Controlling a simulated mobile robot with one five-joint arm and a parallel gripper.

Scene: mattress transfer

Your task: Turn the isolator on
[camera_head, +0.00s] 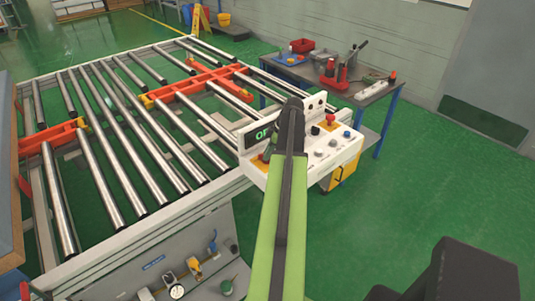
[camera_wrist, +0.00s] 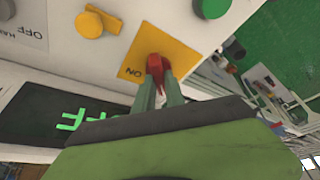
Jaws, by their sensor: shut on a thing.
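The isolator's red handle (camera_wrist: 154,64) sits on a yellow plate (camera_wrist: 182,58) in the wrist view, with an "ON" label upside down near the plate's edge. My gripper (camera_wrist: 160,85) is shut on this red handle, its two green-grey fingers on either side of it. The handle's lower part is partly hidden between the fingers. A dark display (camera_wrist: 35,112) beside it shows green letters, partly covered by my gripper.
A roller conveyor (camera_head: 110,110) with orange bars lies left. A workbench (camera_head: 340,95) with red tools stands behind the panel. Green floor is clear at right.

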